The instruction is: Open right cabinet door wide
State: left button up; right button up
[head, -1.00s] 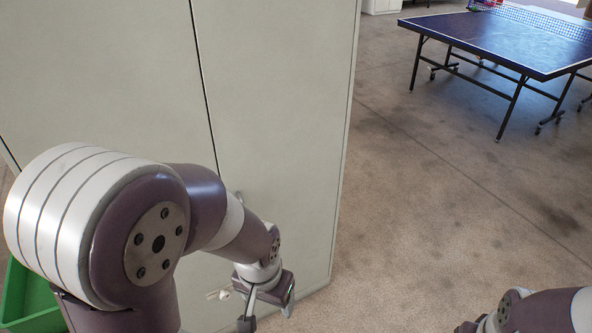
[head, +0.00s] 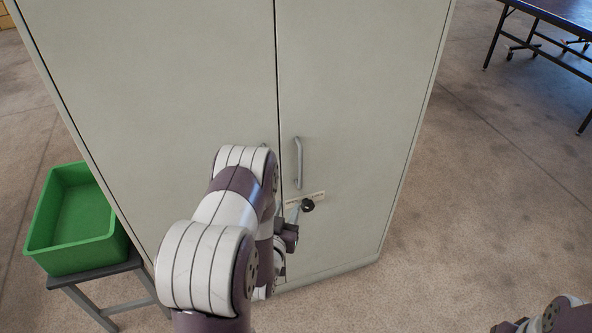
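The pale grey-green cabinet stands in front of me with both doors shut. Its right door (head: 355,90) carries a vertical metal bar handle (head: 299,162) near the middle seam. The left door (head: 150,100) has its handle mostly hidden behind my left arm. My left gripper (head: 290,235) is low in front of the seam, below and slightly left of the right handle, and appears apart from it. Its fingers are partly hidden, so their opening is unclear. My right gripper (head: 508,327) is only partly in view at the bottom right edge, away from the cabinet.
A dark round knob (head: 308,206) and a pale strip show below the right handle. A green bin (head: 75,250) sits on a low grey stand (head: 95,283) at left. A blue table-tennis table (head: 560,12) is at the far right. Floor right of the cabinet is clear.

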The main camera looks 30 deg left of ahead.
aim_at(300, 168)
pick_arm(q)
jog(key=shift+t, duration=0.6)
jog(key=x, duration=0.4)
jog(key=r+x, duration=0.1)
jog(key=x, duration=0.3)
jog(key=r+x, duration=0.1)
jog(key=x, duration=0.3)
jog(key=shift+w+a+r+b, duration=0.1)
jog(key=shift+w+r+b, duration=0.15)
jog(key=shift+w+b, duration=0.1)
grip_shut()
